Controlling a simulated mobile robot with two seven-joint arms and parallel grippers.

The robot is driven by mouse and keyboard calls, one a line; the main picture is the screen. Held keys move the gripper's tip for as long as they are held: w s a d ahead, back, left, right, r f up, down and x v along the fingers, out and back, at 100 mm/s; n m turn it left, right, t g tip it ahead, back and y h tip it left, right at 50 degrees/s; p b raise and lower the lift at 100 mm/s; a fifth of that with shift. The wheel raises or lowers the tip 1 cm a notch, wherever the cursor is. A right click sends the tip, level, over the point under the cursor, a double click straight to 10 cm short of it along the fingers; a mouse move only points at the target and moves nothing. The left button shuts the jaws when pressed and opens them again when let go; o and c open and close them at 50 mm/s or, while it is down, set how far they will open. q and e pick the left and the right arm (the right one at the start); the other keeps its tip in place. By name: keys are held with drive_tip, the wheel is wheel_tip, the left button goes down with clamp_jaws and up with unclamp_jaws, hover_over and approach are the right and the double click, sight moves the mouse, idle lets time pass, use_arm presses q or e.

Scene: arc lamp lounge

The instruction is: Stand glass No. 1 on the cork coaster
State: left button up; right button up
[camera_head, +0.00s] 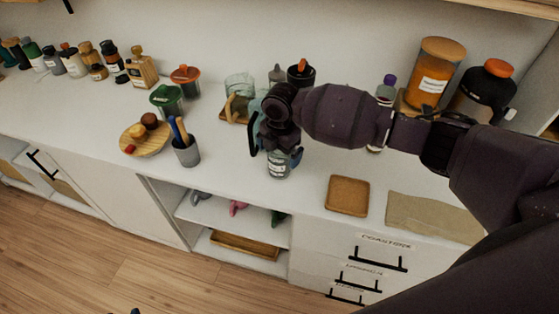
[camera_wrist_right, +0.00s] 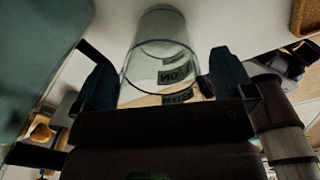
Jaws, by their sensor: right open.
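A clear glass (camera_head: 279,166) with a pale label stands on the white counter below my right gripper (camera_head: 275,152). In the right wrist view the glass (camera_wrist_right: 158,62) is between the two fingers of my right gripper (camera_wrist_right: 166,78), which is open around it. Its label shows lettering that starts like "NO"; the number cannot be read. A square brown coaster, looking like cork (camera_head: 347,195), lies bare near the counter's front edge, right of the glass. My right arm hides part of the counter behind. My left gripper does not show.
Another glass (camera_head: 240,87) is behind left, by a small wooden piece (camera_head: 234,110). A beige cloth (camera_head: 430,215) lies right of the coaster. Jars (camera_head: 436,75) stand at the back right.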

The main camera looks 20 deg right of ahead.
drive_tip(key=shift+c, duration=0.2)
drive_tip(key=c, duration=1.2)
